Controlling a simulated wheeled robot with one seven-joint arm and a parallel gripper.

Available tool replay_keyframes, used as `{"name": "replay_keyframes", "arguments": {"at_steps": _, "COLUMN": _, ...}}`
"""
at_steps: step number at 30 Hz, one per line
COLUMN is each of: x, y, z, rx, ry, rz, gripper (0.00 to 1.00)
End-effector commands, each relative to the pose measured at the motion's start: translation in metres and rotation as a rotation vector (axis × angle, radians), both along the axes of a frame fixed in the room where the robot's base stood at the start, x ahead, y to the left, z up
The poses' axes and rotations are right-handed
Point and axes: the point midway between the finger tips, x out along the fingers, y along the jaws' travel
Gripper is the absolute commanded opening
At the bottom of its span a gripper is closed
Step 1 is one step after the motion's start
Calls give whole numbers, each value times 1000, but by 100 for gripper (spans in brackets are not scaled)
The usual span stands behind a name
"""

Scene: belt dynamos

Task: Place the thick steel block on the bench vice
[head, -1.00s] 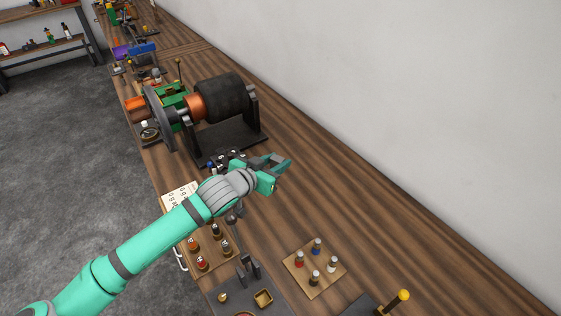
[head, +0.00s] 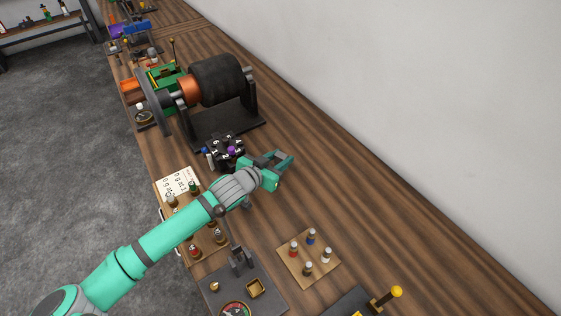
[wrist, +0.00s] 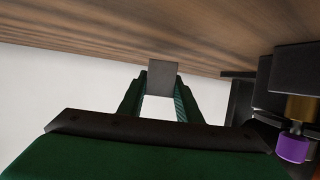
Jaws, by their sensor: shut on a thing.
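My gripper (head: 273,166) is held out over the bench at mid-picture in the head view, to the right of a black knobbed unit. It is shut on a grey, square-faced steel block, which the wrist view shows between the fingertips (wrist: 163,77). In the head view the block is hard to make out between the fingers. The block appears clear of the wooden bench top. I cannot tell for sure which fixture is the bench vice; a blue device (head: 137,28) stands at the far end of the bench.
A large dynamo with a black drum (head: 215,80) stands beyond the gripper. The black unit (head: 224,148) has a purple knob. Nearer are a wooden board with several small bottles (head: 309,257), a dark plate with a gauge (head: 236,308), and a yellow-knobbed lever (head: 396,292). Bench along the wall is clear.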

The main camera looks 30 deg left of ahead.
Motion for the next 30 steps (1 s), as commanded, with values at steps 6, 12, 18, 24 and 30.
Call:
{"name": "replay_keyframes", "arguments": {"at_steps": 6, "x": 0, "y": 0, "z": -17, "rx": 0, "ry": -2, "rz": -1, "gripper": 0}}
{"name": "replay_keyframes", "arguments": {"at_steps": 12, "x": 0, "y": 0, "z": -17, "rx": 0, "ry": -2, "rz": -1, "gripper": 0}}
{"name": "replay_keyframes", "arguments": {"at_steps": 18, "x": 0, "y": 0, "z": -21, "rx": 0, "ry": 1, "rz": 0, "gripper": 45}}
{"name": "replay_keyframes", "arguments": {"at_steps": 24, "x": 0, "y": 0, "z": -21, "rx": 0, "ry": 1, "rz": 0, "gripper": 50}}
{"name": "replay_keyframes", "arguments": {"at_steps": 30, "x": 0, "y": 0, "z": -15, "rx": 1, "ry": 0, "rz": 0, "gripper": 50}}
